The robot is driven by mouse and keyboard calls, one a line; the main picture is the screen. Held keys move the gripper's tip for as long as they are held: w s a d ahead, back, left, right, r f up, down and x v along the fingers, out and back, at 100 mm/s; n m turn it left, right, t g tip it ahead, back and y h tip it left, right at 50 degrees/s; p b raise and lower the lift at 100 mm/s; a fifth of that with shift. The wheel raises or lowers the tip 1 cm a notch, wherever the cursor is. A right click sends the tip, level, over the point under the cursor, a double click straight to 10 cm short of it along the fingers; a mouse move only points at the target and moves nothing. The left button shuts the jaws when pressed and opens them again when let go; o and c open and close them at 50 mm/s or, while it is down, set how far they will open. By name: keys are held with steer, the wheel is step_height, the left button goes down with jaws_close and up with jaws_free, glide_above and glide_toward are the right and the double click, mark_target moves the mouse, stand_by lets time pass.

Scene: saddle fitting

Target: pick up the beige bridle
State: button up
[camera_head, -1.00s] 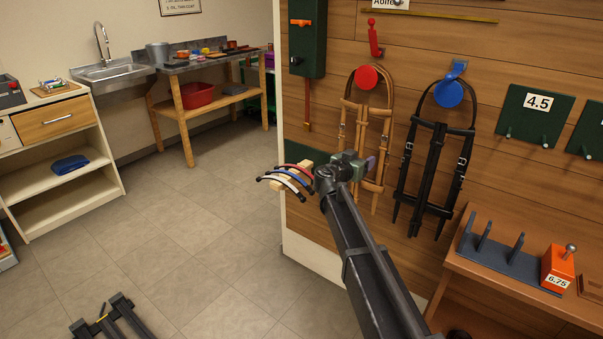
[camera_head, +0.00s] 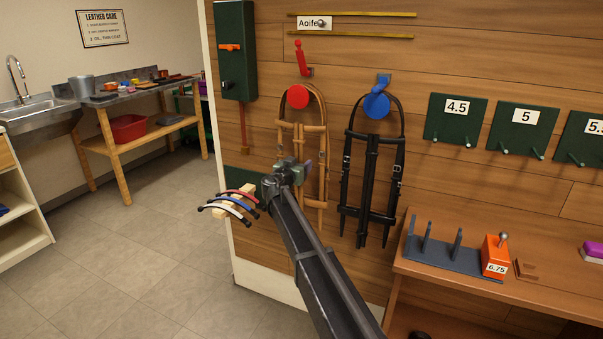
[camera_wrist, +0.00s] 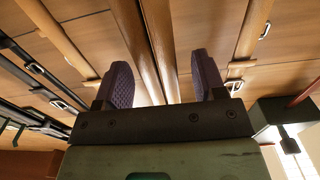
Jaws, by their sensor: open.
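The beige bridle (camera_head: 303,126) is tan leather and hangs on a round red hook (camera_head: 298,97) on the wooden wall. My gripper (camera_head: 303,172) is in front of its lower straps and hides part of them. In the wrist view, the purple finger pads of my gripper (camera_wrist: 164,82) stand apart. Tan straps (camera_wrist: 160,40) run through the gap between them, and I cannot tell whether they touch. More tan straps pass outside both fingers.
A black bridle (camera_head: 372,140) hangs on a blue hook (camera_head: 377,105) close to the right. Curved coloured bands (camera_head: 232,204) sit just left of my gripper. A wooden bench (camera_head: 470,283) with a grey rack (camera_head: 440,255) and orange block (camera_head: 495,256) stands lower right. Open floor lies left.

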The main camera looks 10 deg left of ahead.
steer(key=shift+w+d, duration=0.1)
steer(key=shift+w, duration=0.4)
jaws_close()
